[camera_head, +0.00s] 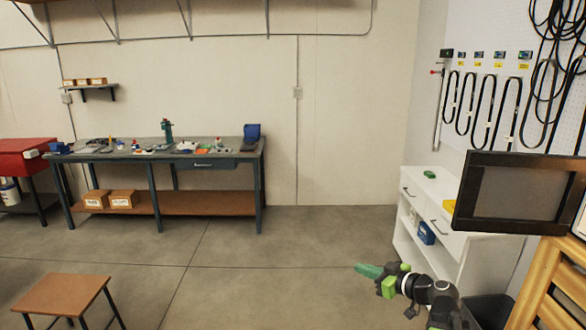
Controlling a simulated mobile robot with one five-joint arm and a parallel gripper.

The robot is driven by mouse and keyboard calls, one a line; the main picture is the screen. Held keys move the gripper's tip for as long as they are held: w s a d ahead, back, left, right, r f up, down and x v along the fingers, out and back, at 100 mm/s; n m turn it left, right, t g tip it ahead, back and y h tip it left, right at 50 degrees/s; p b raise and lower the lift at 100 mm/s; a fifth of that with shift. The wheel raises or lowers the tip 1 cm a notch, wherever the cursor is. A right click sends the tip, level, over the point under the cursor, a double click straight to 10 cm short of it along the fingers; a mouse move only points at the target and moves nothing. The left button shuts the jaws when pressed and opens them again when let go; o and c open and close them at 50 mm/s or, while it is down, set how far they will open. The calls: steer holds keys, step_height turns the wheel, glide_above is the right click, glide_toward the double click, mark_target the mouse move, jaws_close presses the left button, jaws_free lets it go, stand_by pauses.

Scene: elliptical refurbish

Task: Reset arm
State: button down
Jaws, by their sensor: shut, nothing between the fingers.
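My gripper (368,270) shows at the lower right, at the end of my black, white and green arm. Its green fingers are shut with nothing between them. It points left over the bare floor and is apart from all furniture. The rest of my arm runs down to the bottom edge of the picture.
A white drawer cabinet (455,250) stands right of my arm, near it. A monitor (522,193) and a wooden frame (553,285) are at the far right. A brown stool (62,294) is lower left. A cluttered workbench (205,158) lines the back wall. The middle floor is clear.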

steer(key=s+a+f+g+h, duration=0.2)
steer(key=s+a+f+g, duration=0.2)
steer(key=a+f, duration=0.35)
steer(key=s+a+f+g+h, duration=0.1)
steer(key=s+a+f+g, duration=0.45)
steer(key=a, duration=0.35)
steer(key=s+d+f+m+g+h, duration=0.1)
steer(key=s+d+f+m+h, duration=0.1)
steer(key=d+m+h, duration=0.1)
steer(key=s+d+f+m+g+h, duration=0.1)
steer(key=s+d+f+m+h, duration=0.1)
steer(key=d+m, duration=0.3)
steer(key=shift+s+d+f+h, duration=0.3)
steer(key=shift+s+d+h, duration=0.35)
steer(key=shift+d, duration=0.55)
steer(key=shift+f, duration=0.1)
